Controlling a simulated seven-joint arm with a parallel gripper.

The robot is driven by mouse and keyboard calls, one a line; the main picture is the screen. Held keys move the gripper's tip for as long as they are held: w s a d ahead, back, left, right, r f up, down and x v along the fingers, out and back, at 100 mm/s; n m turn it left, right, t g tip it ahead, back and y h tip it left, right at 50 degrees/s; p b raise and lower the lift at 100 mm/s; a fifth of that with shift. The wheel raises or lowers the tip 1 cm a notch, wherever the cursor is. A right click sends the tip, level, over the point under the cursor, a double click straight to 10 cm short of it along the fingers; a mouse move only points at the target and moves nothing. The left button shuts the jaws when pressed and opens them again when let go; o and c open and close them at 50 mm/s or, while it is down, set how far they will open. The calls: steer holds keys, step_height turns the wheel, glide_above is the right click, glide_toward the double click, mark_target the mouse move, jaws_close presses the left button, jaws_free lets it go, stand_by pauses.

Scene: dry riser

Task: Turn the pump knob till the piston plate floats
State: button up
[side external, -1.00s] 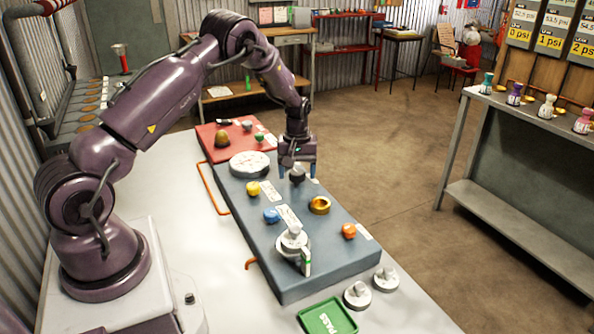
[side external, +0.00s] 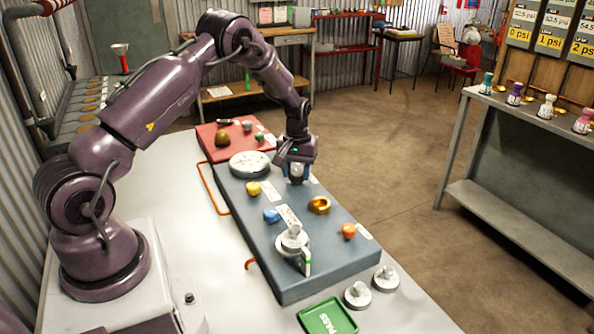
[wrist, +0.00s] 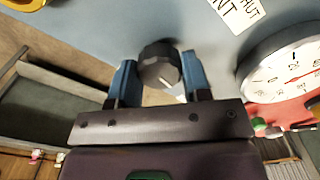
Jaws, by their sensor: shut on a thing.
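The black pump knob (wrist: 160,66) stands up from the blue-grey panel in the wrist view. It has a pale mark on its side. My gripper (wrist: 160,80) is around it, shut on it with one blue finger on each side. In the side external view my gripper (side external: 298,176) hides most of the knob. A silvery round plate (side external: 292,242) with a raised middle sits on the near part of the panel, beside a small upright post with a green mark. It looks like the piston plate; I cannot tell whether it floats.
A round white gauge (side external: 249,164) lies beside my gripper, and shows in the wrist view (wrist: 290,66). The panel (side external: 285,285) also carries yellow, blue and orange knobs and a brass ring (side external: 319,205). Two loose silver weights (side external: 357,295) and a green tray (side external: 328,318) are in front.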

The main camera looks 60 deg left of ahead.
mark_target(297, 171)
steer(key=o, duration=0.9)
steer(key=shift+o, duration=0.2)
step_height(297, 171, up, 13)
